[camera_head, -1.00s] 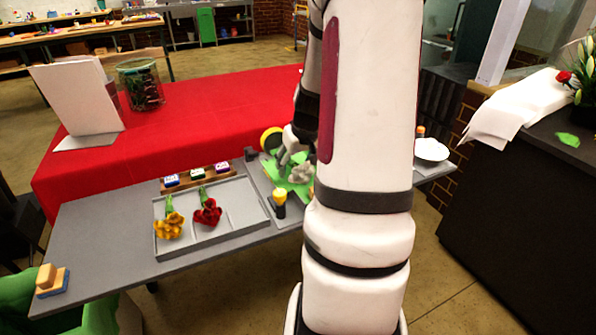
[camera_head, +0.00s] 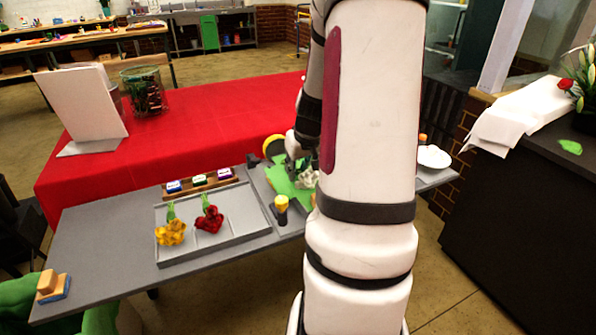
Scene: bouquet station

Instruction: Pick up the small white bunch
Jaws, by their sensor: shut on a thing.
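The small white bunch (camera_head: 308,177) shows as pale blooms beside my arm, above a green leafy sheet or mat (camera_head: 287,187) on the grey table. My gripper (camera_head: 296,163) is at the bunch's left side, shut on it; my arm hides part of both. A yellow bunch (camera_head: 171,233) and a red bunch (camera_head: 209,220) lie with green stems in the grey divided tray (camera_head: 238,239) to the left.
A dark cup with a yellow top (camera_head: 281,206) stands near the tray's right side. Small labelled blocks (camera_head: 199,180) line the tray's back. A white plate (camera_head: 433,157) lies right of my arm. A red-covered table (camera_head: 210,115) stands behind.

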